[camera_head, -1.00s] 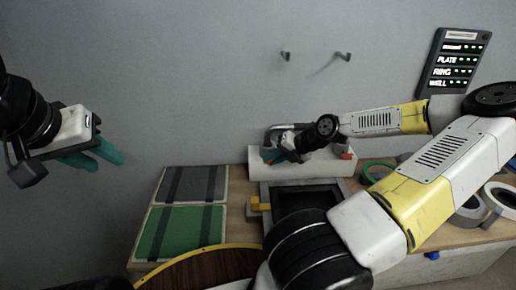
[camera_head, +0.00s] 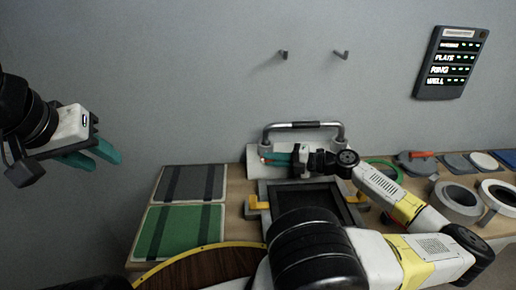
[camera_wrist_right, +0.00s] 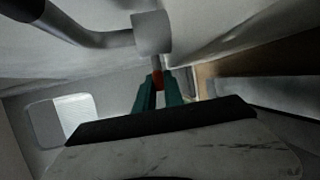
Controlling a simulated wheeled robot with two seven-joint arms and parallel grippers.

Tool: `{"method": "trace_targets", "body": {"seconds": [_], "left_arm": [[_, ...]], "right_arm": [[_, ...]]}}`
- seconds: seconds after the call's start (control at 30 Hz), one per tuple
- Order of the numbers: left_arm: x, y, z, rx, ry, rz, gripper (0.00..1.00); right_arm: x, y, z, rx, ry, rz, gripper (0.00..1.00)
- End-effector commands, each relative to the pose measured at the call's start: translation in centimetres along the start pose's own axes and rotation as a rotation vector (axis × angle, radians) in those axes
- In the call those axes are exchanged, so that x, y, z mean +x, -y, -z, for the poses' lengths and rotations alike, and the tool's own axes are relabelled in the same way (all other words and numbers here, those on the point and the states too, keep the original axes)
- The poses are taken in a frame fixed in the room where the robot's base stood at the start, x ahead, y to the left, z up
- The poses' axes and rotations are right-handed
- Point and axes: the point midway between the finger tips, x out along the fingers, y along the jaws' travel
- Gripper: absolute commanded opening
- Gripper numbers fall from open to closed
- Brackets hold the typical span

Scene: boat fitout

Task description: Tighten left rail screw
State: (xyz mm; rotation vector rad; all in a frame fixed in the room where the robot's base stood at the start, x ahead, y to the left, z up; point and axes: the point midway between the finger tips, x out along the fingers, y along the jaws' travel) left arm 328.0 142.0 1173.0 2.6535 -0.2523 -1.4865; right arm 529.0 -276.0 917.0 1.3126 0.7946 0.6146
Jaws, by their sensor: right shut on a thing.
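The grey rail (camera_head: 305,125), a bar on two bent legs, stands on a white block (camera_head: 253,158) at the back of the bench. My right gripper (camera_head: 268,157) lies across the front of the block, its teal fingers pointing left to the foot of the rail's left leg. In the right wrist view these fingers (camera_wrist_right: 158,88) are shut on a small red-orange screw (camera_wrist_right: 158,78), just below a grey cylindrical rail foot (camera_wrist_right: 153,33). The screw's far end is hidden. My left gripper (camera_head: 97,158) is open and empty, in the air at far left.
A dark framed recess (camera_head: 262,192) with yellow catches lies in front of the block. Grey (camera_head: 191,182) and green (camera_head: 180,232) panels lie left. Tape rolls (camera_head: 458,203) and an orange-handled tool (camera_head: 421,154) lie right. Two hooks and a status panel (camera_head: 452,62) are on the wall.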

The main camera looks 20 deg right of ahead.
Motion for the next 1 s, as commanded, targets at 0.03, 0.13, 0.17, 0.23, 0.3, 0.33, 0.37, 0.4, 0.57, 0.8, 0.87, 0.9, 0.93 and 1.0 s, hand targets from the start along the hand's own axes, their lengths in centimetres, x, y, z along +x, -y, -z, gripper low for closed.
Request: {"method": "trace_targets", "body": {"seconds": [0.03,0.13,0.17,0.23,0.3,0.33,0.37,0.4,0.57,0.8,0.87,0.9,0.93,1.0], "left_arm": [[0.0,0.0,0.0,0.0,0.0,0.0,0.36],[0.0,0.0,0.0,0.0,0.0,0.0,0.36],[0.0,0.0,0.0,0.0,0.0,0.0,0.36],[0.0,0.0,0.0,0.0,0.0,0.0,0.36],[0.0,0.0,0.0,0.0,0.0,0.0,0.36],[0.0,0.0,0.0,0.0,0.0,0.0,0.36],[0.0,0.0,0.0,0.0,0.0,0.0,0.36],[0.0,0.0,0.0,0.0,0.0,0.0,0.36],[0.0,0.0,0.0,0.0,0.0,0.0,0.36],[0.0,0.0,0.0,0.0,0.0,0.0,0.36],[0.0,0.0,0.0,0.0,0.0,0.0,0.36],[0.0,0.0,0.0,0.0,0.0,0.0,0.36],[0.0,0.0,0.0,0.0,0.0,0.0,0.36],[0.0,0.0,0.0,0.0,0.0,0.0,0.36]], "right_arm": [[0.21,0.09,0.32,0.006,-0.009,-0.014,0.0],[0.22,0.12,0.35,0.014,-0.01,-0.031,0.0],[0.21,0.14,0.35,0.016,-0.01,-0.034,0.0],[0.22,0.15,0.36,0.018,-0.011,-0.039,0.0],[0.22,0.16,0.37,0.019,-0.011,-0.041,0.0],[0.22,0.17,0.37,0.019,-0.011,-0.042,0.0],[0.23,0.17,0.37,0.019,-0.011,-0.042,0.0],[0.23,0.17,0.38,0.019,-0.011,-0.042,0.0],[0.25,0.18,0.4,0.019,-0.012,-0.041,0.0],[0.18,0.14,0.28,0.019,-0.008,-0.041,0.22],[0.15,0.14,0.23,0.019,-0.007,-0.041,0.22],[0.13,0.13,0.2,0.019,-0.006,-0.041,0.22],[0.12,0.13,0.19,0.019,-0.006,-0.041,0.22],[-0.09,0.15,0.13,0.019,-0.004,-0.041,0.22]]}}
